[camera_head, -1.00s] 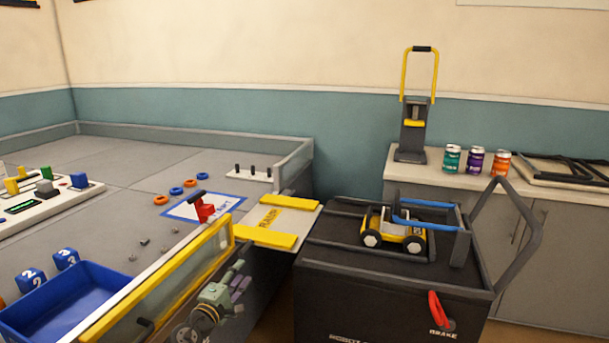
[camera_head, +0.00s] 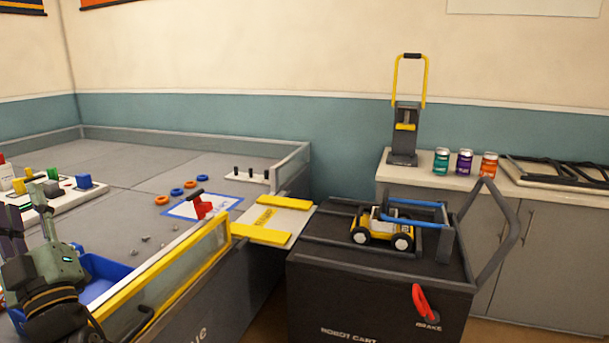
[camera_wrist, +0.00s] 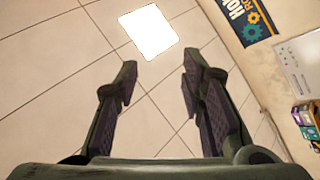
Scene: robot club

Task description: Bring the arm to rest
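My gripper (camera_wrist: 157,85) shows in the wrist view with its two dark fingers well apart and nothing between them. Past them that view shows a tiled surface with a bright white panel (camera_wrist: 148,31). In the head view my wrist and the gripper's green body are at the lower left, in front of the blue bin and the table's near edge. The fingers are partly cut off or hard to make out there. My gripper is touching nothing that I can see.
A walled table with a blue bin (camera_head: 108,268) and yellow-edged panel is at left. A ramp (camera_head: 272,222) joins it to a black cart (camera_head: 350,285) bearing a small yellow vehicle (camera_head: 381,228). A counter with three cans (camera_head: 465,162) stands behind.

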